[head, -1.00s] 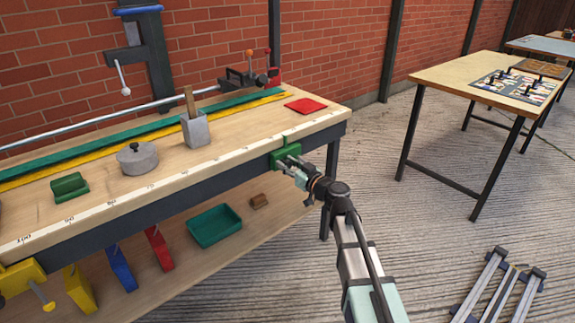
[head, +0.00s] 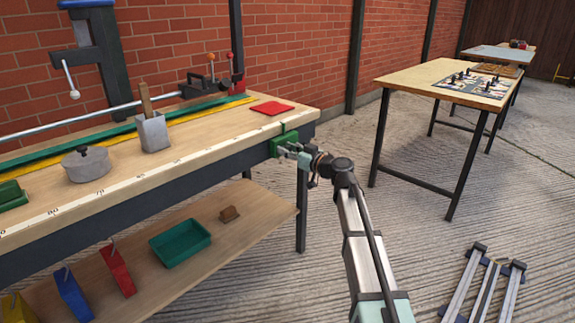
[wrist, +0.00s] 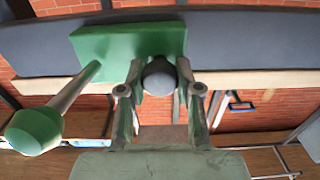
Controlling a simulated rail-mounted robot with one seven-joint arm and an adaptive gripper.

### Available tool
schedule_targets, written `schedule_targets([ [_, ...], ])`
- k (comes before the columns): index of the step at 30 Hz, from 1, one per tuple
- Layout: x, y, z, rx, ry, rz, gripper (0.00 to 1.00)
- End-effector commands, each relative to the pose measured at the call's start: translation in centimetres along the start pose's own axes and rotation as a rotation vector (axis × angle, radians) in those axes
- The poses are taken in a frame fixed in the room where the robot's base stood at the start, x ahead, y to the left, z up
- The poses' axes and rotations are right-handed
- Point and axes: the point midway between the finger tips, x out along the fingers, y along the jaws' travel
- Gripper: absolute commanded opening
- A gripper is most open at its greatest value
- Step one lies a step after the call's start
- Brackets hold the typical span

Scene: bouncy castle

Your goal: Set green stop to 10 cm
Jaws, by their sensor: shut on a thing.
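The green stop (head: 284,142) sits on the front edge of the wooden workbench (head: 200,125), close to its right end. A white scale strip (head: 140,176) with small numbers runs along that edge; the marks by the stop are too small to read. My gripper (head: 298,152) is at the stop's front face. In the wrist view the stop's green block (wrist: 125,42) fills the upper middle, and my fingers (wrist: 160,85) are closed around a round grey knob (wrist: 159,78) on it. A lever with a green end knob (wrist: 35,130) sticks out beside my left finger.
A red mat (head: 271,108), a grey holder (head: 153,133) and a lidded grey pot (head: 87,165) stand on the bench. A green tray (head: 180,241) is on the shelf below. A game table (head: 430,75) stands to the right, with open floor between.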

Motion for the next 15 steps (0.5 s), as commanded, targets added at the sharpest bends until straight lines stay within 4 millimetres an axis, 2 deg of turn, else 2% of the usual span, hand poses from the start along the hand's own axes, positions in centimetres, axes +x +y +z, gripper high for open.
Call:
schedule_targets([
  [1, 0.30, 0.75, 0.25, 0.000, 0.001, 0.001, 0.00],
  [5, 0.35, 1.38, 0.10, 0.002, 0.001, -0.003, 0.00],
  [15, 0.31, 1.47, -0.07, 0.001, 0.000, -0.004, 0.00],
])
